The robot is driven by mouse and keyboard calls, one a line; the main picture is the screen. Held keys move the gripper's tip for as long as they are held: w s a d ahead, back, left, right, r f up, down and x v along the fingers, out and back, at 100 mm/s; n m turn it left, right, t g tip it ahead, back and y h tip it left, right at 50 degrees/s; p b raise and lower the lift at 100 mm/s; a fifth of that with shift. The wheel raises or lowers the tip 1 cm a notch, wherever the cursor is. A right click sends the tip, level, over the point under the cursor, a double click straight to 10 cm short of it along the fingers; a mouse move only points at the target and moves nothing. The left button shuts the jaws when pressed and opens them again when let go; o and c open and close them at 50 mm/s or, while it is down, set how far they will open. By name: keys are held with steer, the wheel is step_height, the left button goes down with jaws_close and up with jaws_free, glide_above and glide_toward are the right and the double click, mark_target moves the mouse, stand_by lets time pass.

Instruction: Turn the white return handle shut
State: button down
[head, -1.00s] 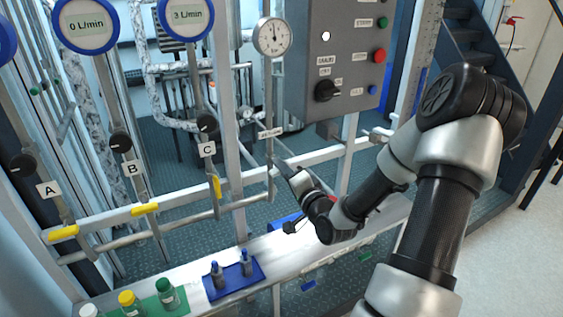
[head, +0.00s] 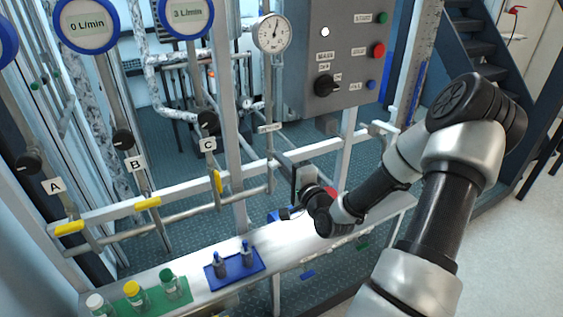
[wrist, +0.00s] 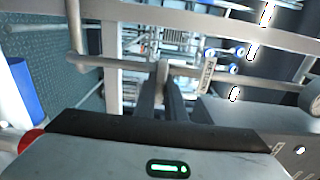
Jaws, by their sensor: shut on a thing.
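My gripper (head: 281,157) reaches from the right to the upright return pipe under the round gauge, and its fingers are at the valve there. In the wrist view, the two dark fingers (wrist: 163,92) are closed around a small pale piece, the white return handle (wrist: 162,72). Only its end shows between and beyond the fingertips. In the head view the handle is hidden by the fingers, so its exact angle cannot be told.
Yellow handles sit on the lines A (head: 69,228), B (head: 148,203) and C (head: 217,181). A grey control box (head: 335,60) hangs above my gripper. A blue rack (head: 236,268) and several capped bottles (head: 168,284) stand on the ledge below. Rails surround the valve closely.

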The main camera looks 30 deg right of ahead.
steer(key=shift+r, duration=0.15)
steer(key=c, duration=1.8)
jaws_free()
steer(key=shift+s+d+p, duration=0.2)
steer(key=shift+s+p, duration=1)
steer(key=shift+s, duration=3.15)
steer(key=shift+s+d+p, duration=0.15)
steer(key=shift+s+p, duration=1.05)
steer(key=shift+s, duration=3.1)
steer(key=shift+w, duration=0.1)
